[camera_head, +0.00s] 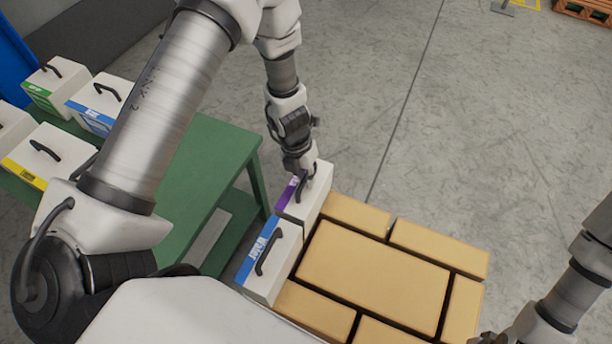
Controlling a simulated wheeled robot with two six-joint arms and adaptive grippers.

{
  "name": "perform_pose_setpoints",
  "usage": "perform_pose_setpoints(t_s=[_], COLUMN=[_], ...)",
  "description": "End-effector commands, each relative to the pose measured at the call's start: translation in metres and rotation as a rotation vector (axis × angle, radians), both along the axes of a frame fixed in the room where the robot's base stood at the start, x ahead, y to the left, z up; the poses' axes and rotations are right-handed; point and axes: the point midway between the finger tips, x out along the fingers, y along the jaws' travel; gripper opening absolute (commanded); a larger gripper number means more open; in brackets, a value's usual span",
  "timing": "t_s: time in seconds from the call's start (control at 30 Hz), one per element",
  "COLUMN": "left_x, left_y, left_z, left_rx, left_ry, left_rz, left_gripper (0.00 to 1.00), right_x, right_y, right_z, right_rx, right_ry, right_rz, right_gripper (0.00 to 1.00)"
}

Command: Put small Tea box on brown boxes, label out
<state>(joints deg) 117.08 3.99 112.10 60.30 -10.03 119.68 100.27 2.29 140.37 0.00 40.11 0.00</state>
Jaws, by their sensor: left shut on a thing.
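My left gripper (304,186) is shut on the handle of a small white box with a purple label (315,195). I take this as the Tea box; its lettering is too small to read. It is upright at the back left corner of the brown boxes (375,275), its label facing left, outward from them. I cannot tell whether it rests on them or hangs just above. Beside it, nearer me, a white box with a blue label (285,265) stands on the left edge of the brown boxes.
A green table (205,150) stands at left with several white handled boxes, including green-label (60,85), blue-label (98,100) and yellow-label (50,150) ones. My left arm crosses over it. The brown tops right of the two white boxes are bare.

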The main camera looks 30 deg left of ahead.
Motion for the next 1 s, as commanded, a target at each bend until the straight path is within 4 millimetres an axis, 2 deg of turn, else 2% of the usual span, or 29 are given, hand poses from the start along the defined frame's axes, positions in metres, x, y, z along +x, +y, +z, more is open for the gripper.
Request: perform_pose_setpoints(t_s=[0.23,0.27,0.3,0.33,0.6,0.73,0.87,1.0], left_x=[0.0,0.0,0.0,0.0,0.0,0.0,0.001,0.0], left_y=[0.0,0.0,0.0,0.0,0.0,0.001,0.004,0.009], left_z=[-0.006,-0.005,-0.004,-0.004,-0.005,0.001,0.018,0.045], left_rx=[0.0,0.0,0.0,0.0,0.0,-0.001,-0.001,-0.001], left_ry=[-0.001,-0.001,-0.001,-0.001,0.0,-0.001,-0.003,-0.004], left_rz=[0.0,0.0,0.0,0.0,0.0,-0.001,-0.003,-0.001], left_gripper=[0.0,0.2,0.34,0.42,0.42,0.42,0.42,0.42], right_x=[0.0,0.0,0.0,0.0,0.0,0.0,0.0,0.0], right_y=[0.0,0.0,0.0,0.0,0.0,0.0,0.0,0.0], right_z=[-0.005,-0.004,-0.004,-0.004,-0.004,-0.004,-0.004,-0.004], right_rx=[0.0,0.0,0.0,0.0,0.0,0.0,0.0,0.0], right_ry=[0.0,0.0,0.0,0.0,0.0,0.0,0.0,0.0], right_rz=[0.0,0.0,0.0,0.0,0.0,0.0,0.0,0.0], right_gripper=[0.4,0.4,0.4,0.4,0.4,0.4,0.4,0.4])
